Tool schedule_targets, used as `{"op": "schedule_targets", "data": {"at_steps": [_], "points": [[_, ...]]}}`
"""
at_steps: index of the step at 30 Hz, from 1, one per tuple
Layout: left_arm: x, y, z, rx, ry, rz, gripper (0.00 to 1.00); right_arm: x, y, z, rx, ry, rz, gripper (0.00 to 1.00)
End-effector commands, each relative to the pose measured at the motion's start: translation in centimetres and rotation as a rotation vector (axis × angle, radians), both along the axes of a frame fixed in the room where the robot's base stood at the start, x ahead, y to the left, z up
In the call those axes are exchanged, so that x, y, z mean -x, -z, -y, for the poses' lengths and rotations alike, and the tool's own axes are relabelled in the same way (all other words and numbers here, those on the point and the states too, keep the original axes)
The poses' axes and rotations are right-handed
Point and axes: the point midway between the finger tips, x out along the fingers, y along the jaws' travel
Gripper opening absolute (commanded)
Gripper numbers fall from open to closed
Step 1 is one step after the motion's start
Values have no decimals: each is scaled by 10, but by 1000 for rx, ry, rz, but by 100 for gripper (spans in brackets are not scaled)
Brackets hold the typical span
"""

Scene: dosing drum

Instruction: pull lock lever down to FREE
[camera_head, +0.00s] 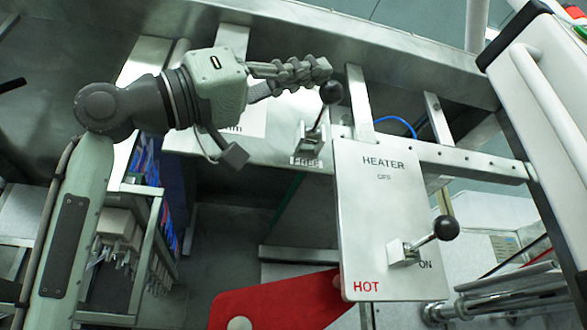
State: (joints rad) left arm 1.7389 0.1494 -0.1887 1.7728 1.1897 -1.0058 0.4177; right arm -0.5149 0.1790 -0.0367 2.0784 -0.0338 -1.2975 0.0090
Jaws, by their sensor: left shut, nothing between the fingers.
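The lock lever has a black ball knob (331,92) on a thin rod that rises up and slightly right from a small metal bracket (307,145). A plate marked FREE (306,161) sits just below the bracket, so the lever points away from that word. My left gripper (318,71) comes in from the left, with its fingers shut and empty. Its fingertips are just above and left of the knob in the picture; I cannot tell whether they touch it. The label at the lever's upper end is hidden. My right gripper is not in view.
A HEATER panel (375,220) hangs to the right, with its own black-knobbed lever (446,228) near ON. A metal beam (470,162) runs behind it. A red plate (280,303) lies below. A white housing with a handle (540,90) stands at right.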

Motion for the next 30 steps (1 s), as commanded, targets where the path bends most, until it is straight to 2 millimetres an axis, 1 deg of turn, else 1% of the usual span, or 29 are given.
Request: {"op": "schedule_targets", "data": {"at_steps": [3,6,12,26,30], "points": [[1,6,0,0,-1,0,0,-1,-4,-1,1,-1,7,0],[2,9,0,0,-2,-1,0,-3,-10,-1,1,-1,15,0],[3,12,1,1,-1,-3,0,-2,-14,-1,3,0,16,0],[2,13,2,-3,0,-5,0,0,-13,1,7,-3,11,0],[3,16,-4,-2,-1,-5,0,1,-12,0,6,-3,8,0]]}}
